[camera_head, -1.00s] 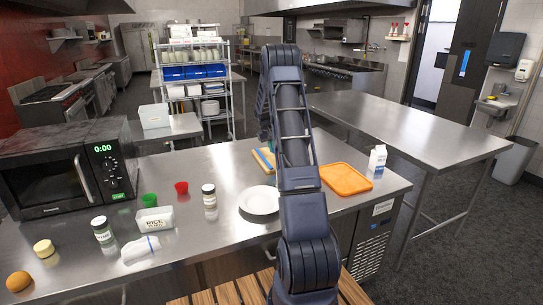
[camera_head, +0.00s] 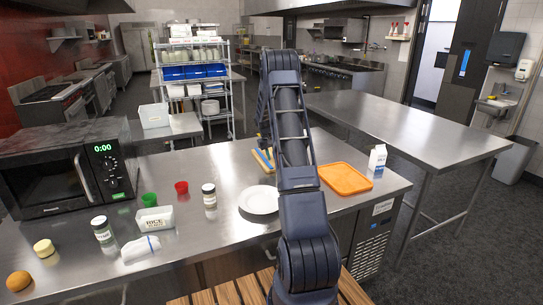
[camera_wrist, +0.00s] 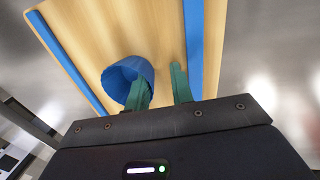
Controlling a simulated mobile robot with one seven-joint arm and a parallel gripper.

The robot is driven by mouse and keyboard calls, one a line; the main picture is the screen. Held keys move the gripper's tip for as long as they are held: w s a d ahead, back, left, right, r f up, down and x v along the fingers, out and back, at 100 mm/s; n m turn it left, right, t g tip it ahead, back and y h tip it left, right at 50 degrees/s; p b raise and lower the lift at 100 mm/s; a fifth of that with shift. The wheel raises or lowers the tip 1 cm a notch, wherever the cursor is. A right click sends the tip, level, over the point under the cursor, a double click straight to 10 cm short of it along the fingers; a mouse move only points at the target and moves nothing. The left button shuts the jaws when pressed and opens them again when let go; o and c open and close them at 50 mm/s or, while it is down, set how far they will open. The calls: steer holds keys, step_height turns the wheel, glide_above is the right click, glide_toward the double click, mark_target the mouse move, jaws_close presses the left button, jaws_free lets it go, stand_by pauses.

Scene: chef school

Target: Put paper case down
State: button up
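The blue paper case (camera_wrist: 122,80) is at the wooden board with blue strips (camera_wrist: 85,40) in the wrist view. It looks tilted, and whether it rests on the board is unclear. My gripper (camera_wrist: 162,88) has two green fingers set apart, with a clear gap between them. The left finger overlaps the case's right side; the right finger is clear of it. In the head view the board (camera_head: 262,159) lies on the steel counter, partly behind my arm. The case cannot be made out there, and my gripper is mostly hidden.
A white plate (camera_head: 259,200) lies in front of the board, and an orange tray (camera_head: 345,179) and a milk carton (camera_head: 377,160) are to the right. Jars, small cups and a microwave (camera_head: 65,170) fill the left. Bare counter lies between the cups and the board.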

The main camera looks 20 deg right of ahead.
steer(key=v, duration=1.2)
steer(key=s+a+r+t, duration=0.1)
steer(key=s+a+r, duration=0.6)
steer(key=s+r, duration=0.5)
steer(key=s+a+r+t+y, duration=0.1)
steer(key=s+a+r, duration=0.25)
steer(key=s, duration=0.35)
steer(key=s+a+r, duration=0.3)
steer(key=s+r, duration=0.1)
steer(key=s, duration=0.2)
steer(key=s+a+f+t, duration=0.1)
steer(key=s+a, duration=0.3)
steer(key=s, duration=0.9)
steer(key=s+a+f+t+y, duration=0.1)
steer(key=s+a, duration=0.2)
steer(key=s, duration=1.1)
steer(key=shift+a+f+t, duration=0.15)
steer(key=shift+a+t, duration=0.15)
steer(key=shift+a, duration=0.05)
